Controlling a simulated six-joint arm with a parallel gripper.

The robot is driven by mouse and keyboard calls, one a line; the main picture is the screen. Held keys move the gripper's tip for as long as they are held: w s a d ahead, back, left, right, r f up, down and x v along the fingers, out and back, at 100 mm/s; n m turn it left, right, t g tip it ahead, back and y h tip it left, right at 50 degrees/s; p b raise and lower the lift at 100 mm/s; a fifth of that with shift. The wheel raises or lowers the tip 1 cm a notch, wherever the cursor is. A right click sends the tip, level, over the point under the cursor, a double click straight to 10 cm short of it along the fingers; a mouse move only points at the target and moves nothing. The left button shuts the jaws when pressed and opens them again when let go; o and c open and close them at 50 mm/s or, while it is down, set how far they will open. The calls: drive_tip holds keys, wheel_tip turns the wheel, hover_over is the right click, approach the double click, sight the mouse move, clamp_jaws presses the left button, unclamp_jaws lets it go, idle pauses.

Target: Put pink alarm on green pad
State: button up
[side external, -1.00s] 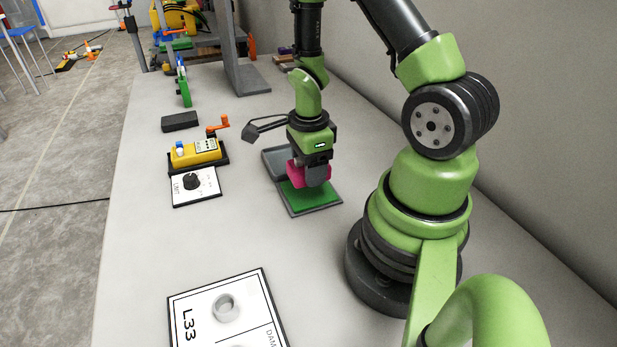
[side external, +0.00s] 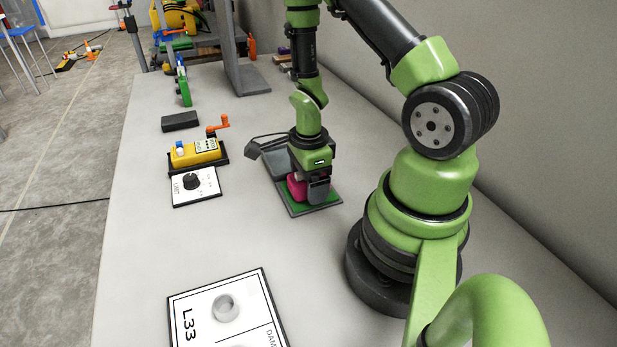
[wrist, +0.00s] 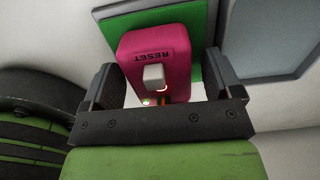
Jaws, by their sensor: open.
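The pink alarm (side external: 297,188) is a pink block marked RESET with a white button; it also shows in the wrist view (wrist: 178,45). It is over the green pad (side external: 300,210) and appears to rest on it. Green pad shows around its far end in the wrist view (wrist: 115,22). My gripper (side external: 316,193) is low over the pad, pointing down. In the wrist view its fingers (wrist: 165,85) stand open on both sides of the alarm, with a visible gap at the left one. The gripper hides part of the alarm and pad in the side view.
A grey pad (wrist: 283,28) adjoins the green one. To the left stand a yellow device (side external: 195,152) with an orange crank, a dial plate (side external: 196,187) and a dark block (side external: 180,121). A white L33 board (side external: 245,310) lies in front. The table between is clear.

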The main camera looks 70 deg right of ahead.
drive_tip(key=shift+r, duration=0.1)
wheel_tip(320, 180, up, 12)
drive_tip(key=s+a+r+n+t+y, duration=0.1)
drive_tip(key=s+a+r+n+t, duration=0.2)
drive_tip(key=a+r+n, duration=0.3)
drive_tip(key=s+a+r+n+t+y, duration=0.1)
drive_tip(key=s+a+r+n+t, duration=0.1)
drive_tip(key=a+r+n+t, duration=0.2)
drive_tip(key=a+r+n, duration=0.3)
drive_tip(key=r+n, duration=0.4)
drive_tip(key=n, duration=0.6)
drive_tip(key=shift+s+r, duration=0.15)
drive_tip(key=shift+s, duration=0.25)
